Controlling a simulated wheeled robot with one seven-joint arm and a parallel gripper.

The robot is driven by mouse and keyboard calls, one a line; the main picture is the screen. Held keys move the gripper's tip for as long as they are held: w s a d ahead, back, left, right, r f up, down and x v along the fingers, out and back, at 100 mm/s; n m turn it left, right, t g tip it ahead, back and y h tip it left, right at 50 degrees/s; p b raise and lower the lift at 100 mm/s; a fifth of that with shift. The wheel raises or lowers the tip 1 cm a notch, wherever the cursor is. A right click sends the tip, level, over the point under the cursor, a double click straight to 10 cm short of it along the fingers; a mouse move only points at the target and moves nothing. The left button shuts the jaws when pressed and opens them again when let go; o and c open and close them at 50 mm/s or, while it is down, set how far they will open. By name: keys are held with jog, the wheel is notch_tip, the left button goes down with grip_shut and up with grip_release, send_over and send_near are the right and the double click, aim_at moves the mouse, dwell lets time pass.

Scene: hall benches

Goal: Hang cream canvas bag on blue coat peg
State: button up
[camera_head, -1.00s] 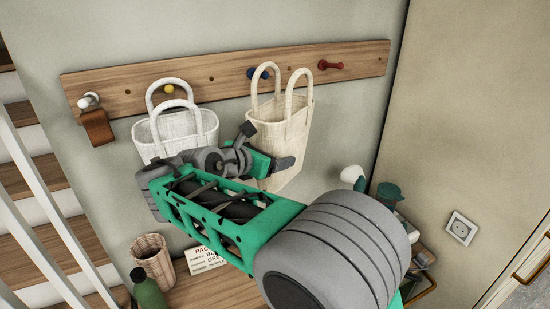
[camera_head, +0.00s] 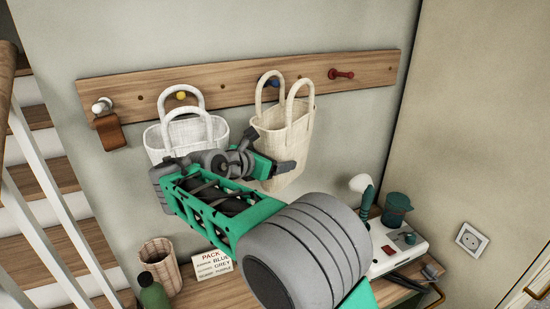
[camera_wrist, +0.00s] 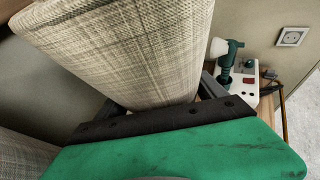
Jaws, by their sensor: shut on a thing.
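The cream canvas bag (camera_head: 284,138) is upright in front of the wooden rail, its two handles raised. My gripper (camera_head: 276,170) is shut on the bag's lower body; the wrist view shows the bag (camera_wrist: 130,45) rising from between the jaws (camera_wrist: 165,110). The blue coat peg (camera_head: 272,83) shows through the opening of the left handle loop. Whether the loop is around the peg or only in front of it, I cannot tell. The bag hides part of the wall behind it.
A white bag (camera_head: 170,137) hangs at the yellow peg (camera_head: 181,95), close left of my gripper. A red peg (camera_head: 341,74) is to the right, a white peg (camera_head: 101,106) with a brown tag at the left. Below is a bench with a basket (camera_head: 160,265), bottle and sign (camera_head: 213,266).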

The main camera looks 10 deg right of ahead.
jog(key=shift+w+a, duration=0.1)
dwell(0.3)
jog(key=o, duration=2)
jog(key=shift+f, duration=0.1)
